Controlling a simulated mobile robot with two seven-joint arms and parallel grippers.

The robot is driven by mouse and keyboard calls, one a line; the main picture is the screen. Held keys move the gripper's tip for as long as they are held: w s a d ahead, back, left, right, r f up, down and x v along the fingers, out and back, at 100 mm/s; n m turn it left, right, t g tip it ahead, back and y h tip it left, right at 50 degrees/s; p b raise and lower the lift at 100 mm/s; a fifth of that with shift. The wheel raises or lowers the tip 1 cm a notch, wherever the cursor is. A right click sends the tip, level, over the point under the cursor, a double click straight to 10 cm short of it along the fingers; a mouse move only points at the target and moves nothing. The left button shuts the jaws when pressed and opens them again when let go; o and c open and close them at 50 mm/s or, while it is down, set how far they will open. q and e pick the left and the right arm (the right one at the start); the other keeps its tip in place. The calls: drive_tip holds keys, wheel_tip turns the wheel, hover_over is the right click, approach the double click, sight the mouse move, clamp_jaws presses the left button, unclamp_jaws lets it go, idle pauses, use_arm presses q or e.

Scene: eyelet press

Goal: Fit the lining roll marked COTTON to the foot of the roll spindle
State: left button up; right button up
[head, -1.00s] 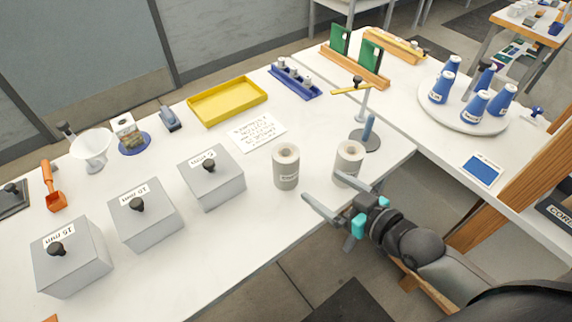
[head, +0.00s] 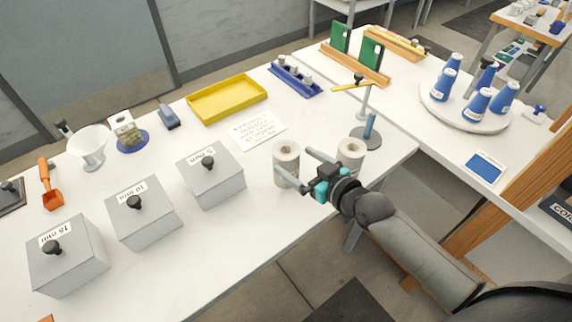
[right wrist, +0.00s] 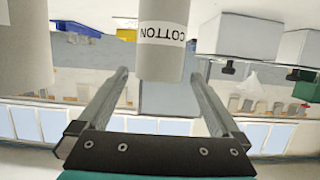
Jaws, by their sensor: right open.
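The lining roll marked COTTON (right wrist: 162,42) is a pale grey cylinder, seen upside down in the right wrist view. In the head view it appears as the left of two rolls (head: 287,152), standing upright on the table. My right gripper (head: 293,162) is open at this roll. In the right wrist view its fingers (right wrist: 160,75) lie on either side of the roll's end, with gaps visible. A stand with a round grey base (head: 358,141), a blue upright and a post with a yellow bar may be the roll spindle. My left gripper is out of view.
A second pale roll (head: 351,148) stands close to the right, partly behind my gripper. Grey lidded boxes (head: 212,185) stand to the left. A printed sheet (head: 257,134) and yellow tray (head: 228,100) lie behind. Blue cones stand on a round tray (head: 440,117) at right.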

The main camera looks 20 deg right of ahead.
sight(290, 155)
drive_tip(key=shift+b+x, duration=0.45)
drive_tip(key=shift+x, duration=2.2)
drive_tip(key=shift+r, duration=0.1)
drive_tip(key=c, duration=1.3)
drive_tip(key=shift+c, duration=0.4)
drive_tip(key=shift+r, duration=0.15)
